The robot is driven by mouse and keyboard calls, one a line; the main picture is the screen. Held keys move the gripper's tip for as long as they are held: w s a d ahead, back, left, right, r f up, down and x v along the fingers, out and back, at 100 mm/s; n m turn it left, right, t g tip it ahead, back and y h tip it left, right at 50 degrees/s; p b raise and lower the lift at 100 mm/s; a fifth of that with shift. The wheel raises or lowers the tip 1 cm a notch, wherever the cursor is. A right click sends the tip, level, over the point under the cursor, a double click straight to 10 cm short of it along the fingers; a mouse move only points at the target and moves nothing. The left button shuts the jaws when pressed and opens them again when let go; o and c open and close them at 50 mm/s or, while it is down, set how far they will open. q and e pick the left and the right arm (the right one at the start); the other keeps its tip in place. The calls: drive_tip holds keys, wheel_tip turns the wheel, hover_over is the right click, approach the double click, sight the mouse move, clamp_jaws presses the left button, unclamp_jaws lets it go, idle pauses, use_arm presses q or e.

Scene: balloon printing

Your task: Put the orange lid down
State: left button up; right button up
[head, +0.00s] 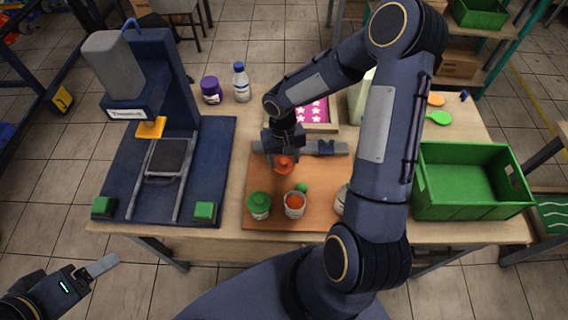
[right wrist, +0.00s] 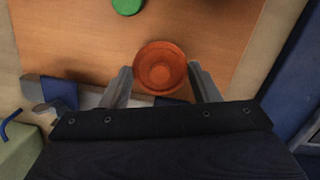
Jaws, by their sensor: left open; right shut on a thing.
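The orange lid (head: 284,164) is held in my right gripper (head: 284,158), above the brown board (head: 262,178). In the right wrist view the lid (right wrist: 160,68) sits between the two fingers, and the gripper (right wrist: 162,82) is shut on it. An open cup with orange contents (head: 295,204) stands on the board in front of the lid. A cup with a green lid (head: 259,204) stands left of it. How high the lid is above the board is hard to tell. My left gripper (head: 102,272) is open and empty, left of the table's front edge.
A blue press machine (head: 150,90) stands on the left. A small green piece (head: 302,187) lies near the cups. A grey and blue tool (head: 326,148) lies at the board's back. A green crate (head: 470,182) is on the right. My right arm hides part of the board's right side.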

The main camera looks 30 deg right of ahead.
sight(284, 160)
use_arm(q)
drive_tip(key=shift+f+b, duration=0.5)
drive_tip(key=shift+f, duration=0.45)
use_arm(e)
drive_tip(key=shift+f, duration=1.4)
drive_tip(key=shift+s, duration=0.1)
drive_tip(key=shift+f, duration=0.15)
drive_tip(key=o, duration=0.9)
use_arm(q)
drive_tip(key=shift+f, duration=0.15)
use_arm(e)
drive_tip(key=shift+o, duration=0.2)
